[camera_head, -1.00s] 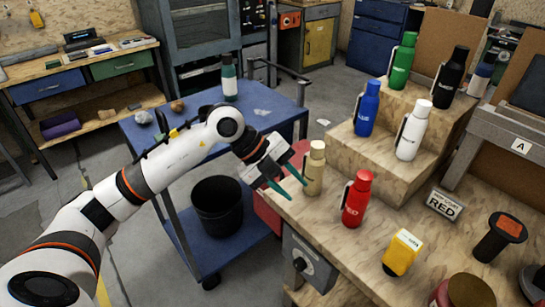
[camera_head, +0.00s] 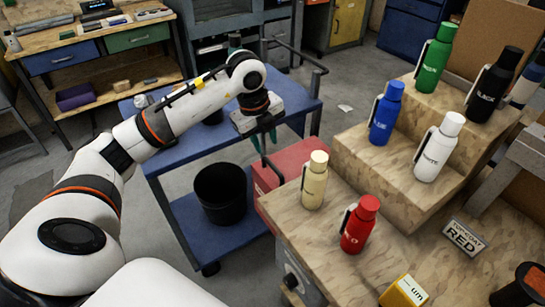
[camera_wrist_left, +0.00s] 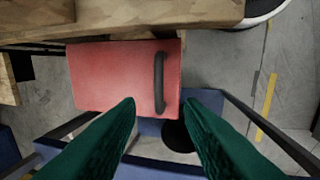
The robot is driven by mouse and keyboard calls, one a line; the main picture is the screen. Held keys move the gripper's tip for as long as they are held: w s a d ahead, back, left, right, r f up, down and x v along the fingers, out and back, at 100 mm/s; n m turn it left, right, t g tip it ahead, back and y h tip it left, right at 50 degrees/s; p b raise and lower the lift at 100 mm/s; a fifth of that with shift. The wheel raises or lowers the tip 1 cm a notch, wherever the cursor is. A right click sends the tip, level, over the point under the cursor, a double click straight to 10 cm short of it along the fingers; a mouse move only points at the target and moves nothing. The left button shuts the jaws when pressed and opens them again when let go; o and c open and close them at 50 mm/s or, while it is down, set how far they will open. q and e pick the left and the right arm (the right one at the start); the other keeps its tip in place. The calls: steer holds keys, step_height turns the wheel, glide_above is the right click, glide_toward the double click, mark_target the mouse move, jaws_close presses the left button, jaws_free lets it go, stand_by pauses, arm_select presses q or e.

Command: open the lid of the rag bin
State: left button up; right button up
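The rag bin is a red box (camera_head: 300,160) beside the bench, partly hidden by the bench edge and the cream bottle. In the left wrist view its flat red lid (camera_wrist_left: 110,75) lies shut, with a black bar handle (camera_wrist_left: 159,82) near its right side. My left gripper (camera_head: 264,144) is above and just left of the bin, its green fingers pointing down. In the left wrist view the gripper (camera_wrist_left: 159,106) is open and empty, its fingertips to either side of the handle's lower end in the picture. My right gripper is not in view.
A blue cart (camera_head: 185,158) stands left of the bin, with a black bucket (camera_head: 221,193) on its lower shelf. The workbench (camera_head: 305,232) at right holds a cream bottle (camera_head: 314,180), a red bottle (camera_head: 358,225) and stepped blocks with several more bottles.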

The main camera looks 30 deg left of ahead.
mark_target(272, 165)
arm_select(q)
steer(key=f, duration=0.2)
steer(key=w+f, duration=0.1)
steer(key=f, duration=0.3)
steer(key=shift+w+d+f, duration=0.2)
steer(key=shift+d+f, duration=0.05)
steer(key=shift+f, duration=0.5)
steer(key=shift+w+f, duration=0.15)
steer(key=shift+f, duration=0.35)
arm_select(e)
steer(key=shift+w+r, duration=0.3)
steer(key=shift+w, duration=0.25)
arm_select(q)
jaws_close()
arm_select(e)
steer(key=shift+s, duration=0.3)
